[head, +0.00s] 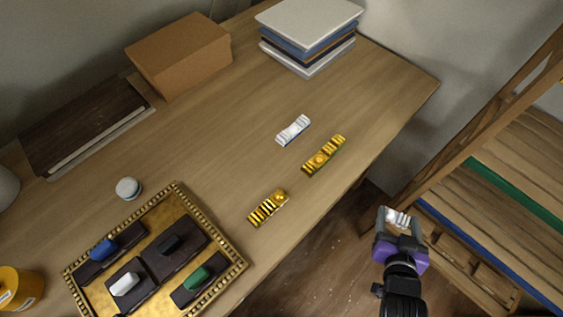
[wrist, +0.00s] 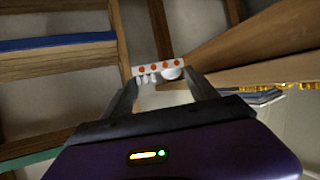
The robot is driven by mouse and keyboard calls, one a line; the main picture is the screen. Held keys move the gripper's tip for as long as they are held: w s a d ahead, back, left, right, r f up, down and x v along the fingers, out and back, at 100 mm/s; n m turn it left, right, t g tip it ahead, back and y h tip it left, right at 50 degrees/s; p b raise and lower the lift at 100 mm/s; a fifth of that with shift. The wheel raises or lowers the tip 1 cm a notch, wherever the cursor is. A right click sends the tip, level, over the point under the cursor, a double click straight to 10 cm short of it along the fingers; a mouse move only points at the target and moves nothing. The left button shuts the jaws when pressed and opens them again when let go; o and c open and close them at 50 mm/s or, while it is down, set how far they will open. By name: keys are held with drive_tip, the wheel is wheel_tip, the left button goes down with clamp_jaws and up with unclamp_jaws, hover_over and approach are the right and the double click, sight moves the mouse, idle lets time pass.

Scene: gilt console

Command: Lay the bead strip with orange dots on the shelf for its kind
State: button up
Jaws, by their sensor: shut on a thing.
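The bead strip with orange dots (wrist: 158,69) is white with a row of orange dots along one side, and it spans my fingertips in the wrist view. My gripper (head: 399,213) is shut on it, in the air past the table's right edge and left of the wooden shelf rack. The held strip (head: 397,218) looks plain white in the head view. The rack has a shelf with a green edge (head: 515,193) and a lower shelf with a blue edge (head: 492,256). The blue edge (wrist: 58,42) and green edge (wrist: 28,160) also show in the wrist view.
The wooden table (head: 210,135) holds a white strip (head: 293,130), a gold strip (head: 324,155) and a dark-banded gold strip (head: 268,208). A gilt tray (head: 237,265), a cardboard box (head: 180,55) and stacked books (head: 308,35) stand there. A rack post (head: 480,125) slants near my gripper.

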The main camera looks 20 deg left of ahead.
drive_tip(key=w+a+r+n+y, duration=0.2)
drive_tip(key=w+a+r, duration=0.55)
drive_tip(key=a, duration=0.25)
drive_tip(key=a+r+n+g+y, duration=0.1)
drive_tip(key=a+r+n+y, duration=0.1)
drive_tip(key=a+r, duration=0.4)
drive_tip(key=a+r+n+g+y, duration=0.1)
drive_tip(key=a+r+n+y, duration=0.1)
drive_tip(key=a+r, duration=0.5)
drive_tip(key=a, duration=0.6)
drive_tip(key=shift+s+r+y, duration=0.15)
drive_tip(key=shift+y, duration=0.25)
drive_tip(key=s+a+r+n, duration=0.1)
drive_tip(key=a, duration=0.1)
drive_tip(key=s+a+r+n+g+y, duration=0.1)
drive_tip(key=a, duration=0.1)
drive_tip(key=s+a+r+n+g+y, duration=0.1)
drive_tip(key=a, duration=0.1)
drive_tip(key=shift+s+a+r, duration=0.15)
drive_tip(key=shift+s+r, duration=0.2)
drive_tip(key=shift+s, duration=0.05)
drive_tip(key=r+n+g+y, duration=0.2)
drive_tip(key=n+g+y, duration=0.1)
drive_tip(key=n+g, duration=0.3)
hover_over(243, 181)
drive_tip(key=shift+s+f, duration=0.1)
drive_tip(key=shift+f, duration=0.05)
drive_tip(key=shift+f, duration=0.1)
wheel_tip(243, 181, down, 20)
drive_tip(key=shift+r, duration=0.25)
